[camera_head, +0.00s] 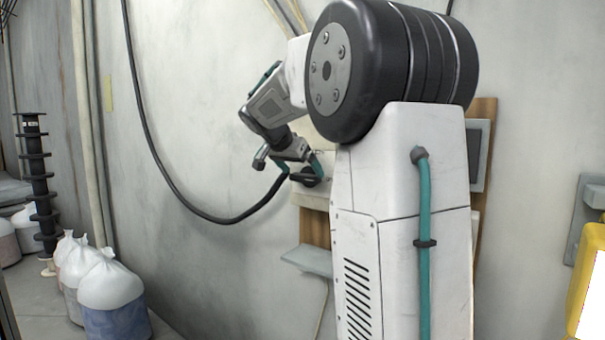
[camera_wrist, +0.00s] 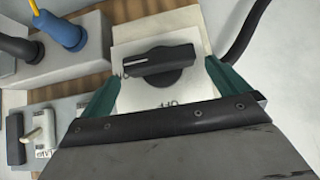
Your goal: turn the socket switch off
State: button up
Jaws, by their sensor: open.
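The socket switch is a black rotary knob (camera_wrist: 160,64) on a pale square plate (camera_wrist: 135,38), in the upper middle of the wrist view. Its grip bar lies nearly level, with a white line toward its left end. Dark lettering (camera_wrist: 166,104) below the knob is partly hidden and I cannot read it surely. My gripper (camera_wrist: 162,72) is open, with one green finger on each side of the knob and visible gaps to it. In the head view my gripper (camera_head: 300,168) is at the wall beside the dark knob (camera_head: 306,180).
A grey box (camera_wrist: 85,62) on the wooden board carries a blue plug (camera_wrist: 62,32) and a black plug (camera_wrist: 18,46). A small lever switch (camera_wrist: 38,131) sits lower left. A black cable (camera_head: 165,180) hangs along the wall. White sacks (camera_head: 110,280) stand at left.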

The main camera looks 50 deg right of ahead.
aim_at(295, 179)
jog(key=shift+x, duration=1.05)
jog(key=c, duration=0.9)
jog(key=shift+o, duration=0.2)
jog(key=shift+w, duration=0.1)
jog(key=n+g, duration=0.2)
jog(key=g, duration=0.1)
jog(key=shift+w+f+g+h, duration=0.1)
jog(key=shift+w+g+h, duration=0.2)
jog(key=shift+w, duration=0.1)
jog(key=g, duration=0.1)
jog(key=n+g, duration=0.2)
jog(key=shift+w+a+f+h, duration=0.1)
jog(key=shift+w+f+h, duration=0.2)
jog(key=shift+h, duration=0.1)
jog(key=n+g, duration=0.1)
jog(key=g, duration=0.1)
jog(key=n+g+h, duration=0.1)
jog(key=shift+w+f+n, duration=0.2)
jog(key=shift+f+n, duration=0.05)
jog(key=shift+n, duration=0.05)
jog(key=shift+f+n+g+h, duration=0.15)
jog(key=shift+n+g+h, duration=0.4)
jog(key=shift+n+g, duration=0.05)
jog(key=shift+f+n+g+h, duration=0.15)
jog(key=shift+n+g+h, duration=0.4)
jog(key=shift+n+g, duration=0.05)
